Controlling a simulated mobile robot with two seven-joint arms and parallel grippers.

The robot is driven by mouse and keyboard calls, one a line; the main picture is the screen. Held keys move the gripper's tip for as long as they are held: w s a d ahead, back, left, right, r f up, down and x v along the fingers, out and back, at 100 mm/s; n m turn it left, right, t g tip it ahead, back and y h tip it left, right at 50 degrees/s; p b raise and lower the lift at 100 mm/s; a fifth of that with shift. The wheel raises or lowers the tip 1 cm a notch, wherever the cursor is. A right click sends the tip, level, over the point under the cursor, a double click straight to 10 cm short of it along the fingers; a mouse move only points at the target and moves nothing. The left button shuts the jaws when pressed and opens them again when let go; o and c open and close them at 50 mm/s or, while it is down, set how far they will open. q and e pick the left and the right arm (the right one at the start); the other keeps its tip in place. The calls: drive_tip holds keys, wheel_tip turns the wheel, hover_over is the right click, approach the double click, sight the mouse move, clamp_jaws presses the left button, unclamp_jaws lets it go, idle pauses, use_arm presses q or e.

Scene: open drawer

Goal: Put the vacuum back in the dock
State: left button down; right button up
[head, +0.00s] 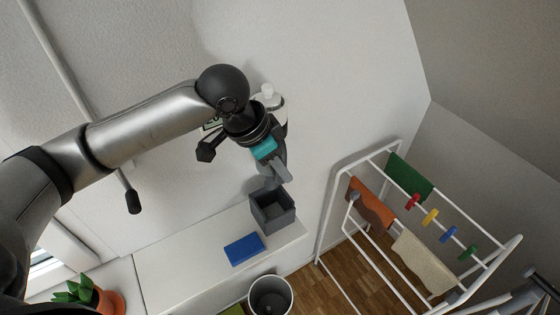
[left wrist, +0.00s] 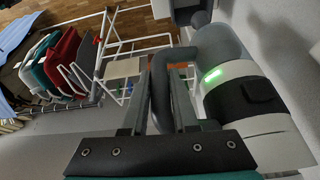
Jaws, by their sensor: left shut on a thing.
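The handheld vacuum (head: 273,104) has a white body and is partly hidden behind my left gripper (head: 279,168) in the head view. The left wrist view shows its white body with a lit green strip (left wrist: 240,80), a grey front part and a dark grey handle loop. My left gripper (left wrist: 160,85) is shut on that handle, with a finger on each side. A dark grey, open-topped box (head: 272,208), which looks like the dock, stands by the wall below the gripper in the head view. My right gripper is not seen.
A blue block (head: 244,249) lies on the white ledge (head: 185,262) beside the box. A round bin (head: 270,297) stands below. A white drying rack (head: 334,205) with cloths and coloured pegs is at the right. A potted plant (head: 108,301) is at the lower left.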

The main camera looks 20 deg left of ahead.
use_arm(q)
wheel_tip(320, 180, down, 14)
drive_tip(key=b, duration=0.4)
drive_tip(key=shift+f+b, duration=0.2)
drive_tip(key=shift+b, duration=0.15)
idle(0.9)
drive_tip(key=shift+w, duration=0.1)
drive_tip(key=shift+p, duration=1.05)
idle(1.4)
drive_tip(key=shift+f, duration=0.5)
idle(0.6)
idle(0.3)
drive_tip(key=c, duration=0.6)
unclamp_jaws()
drive_tip(key=shift+c, duration=0.2)
drive_tip(key=shift+o, duration=0.2)
drive_tip(key=shift+s+f, duration=0.25)
drive_tip(key=v, duration=1.5)
drive_tip(key=shift+r, duration=0.35)
